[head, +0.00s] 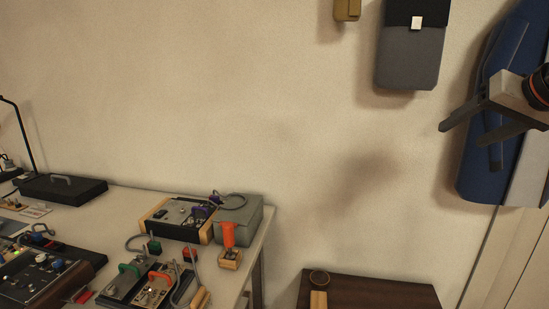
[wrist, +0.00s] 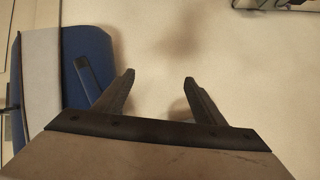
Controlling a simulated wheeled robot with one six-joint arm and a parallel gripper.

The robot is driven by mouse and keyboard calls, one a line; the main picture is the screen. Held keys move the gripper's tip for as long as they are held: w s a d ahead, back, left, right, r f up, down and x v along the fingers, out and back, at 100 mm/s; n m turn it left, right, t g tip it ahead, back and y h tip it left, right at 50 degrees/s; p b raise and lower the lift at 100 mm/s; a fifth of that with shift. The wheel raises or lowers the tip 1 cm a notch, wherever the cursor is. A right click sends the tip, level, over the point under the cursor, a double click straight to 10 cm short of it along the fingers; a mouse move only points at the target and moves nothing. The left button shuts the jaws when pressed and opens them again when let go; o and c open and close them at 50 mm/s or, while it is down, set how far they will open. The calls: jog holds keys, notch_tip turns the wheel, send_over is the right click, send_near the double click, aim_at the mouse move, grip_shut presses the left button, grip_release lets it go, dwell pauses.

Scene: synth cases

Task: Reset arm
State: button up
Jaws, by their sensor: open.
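My gripper (head: 460,136) is raised at the right of the head view, in front of the wall and beside a blue hanging thing. Its two dark fingers point left and are spread apart. In the wrist view my gripper (wrist: 159,77) shows open, with nothing between the fingers and only bare wall beyond them.
The blue hanging thing (head: 475,165) is close behind my gripper; it also shows in the wrist view (wrist: 90,45). A grey pouch (head: 408,58) hangs nearby. A workbench (head: 120,205) with several devices stands left. A low brown table (head: 375,291) stands below. The middle wall is bare.

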jog(key=s+a+f+n+g, duration=0.1)
jog(key=s+a+f, duration=0.3)
jog(key=f, duration=0.7)
jog(key=s+a+f+n+g, duration=0.1)
jog(key=s+a+f, duration=0.3)
jog(key=f, duration=0.8)
jog(key=s+a+f+n+g, duration=0.1)
jog(key=s+a+f+g, duration=0.2)
jog(key=s+f, duration=0.4)
notch_tip(320, 180, down, 4)
jog(key=shift+a+f+n+g+h, duration=0.3)
jog(key=shift+a+n, duration=0.1)
jog(key=shift+a, duration=0.45)
jog(key=shift+s+r, duration=0.1)
dwell(3.7)
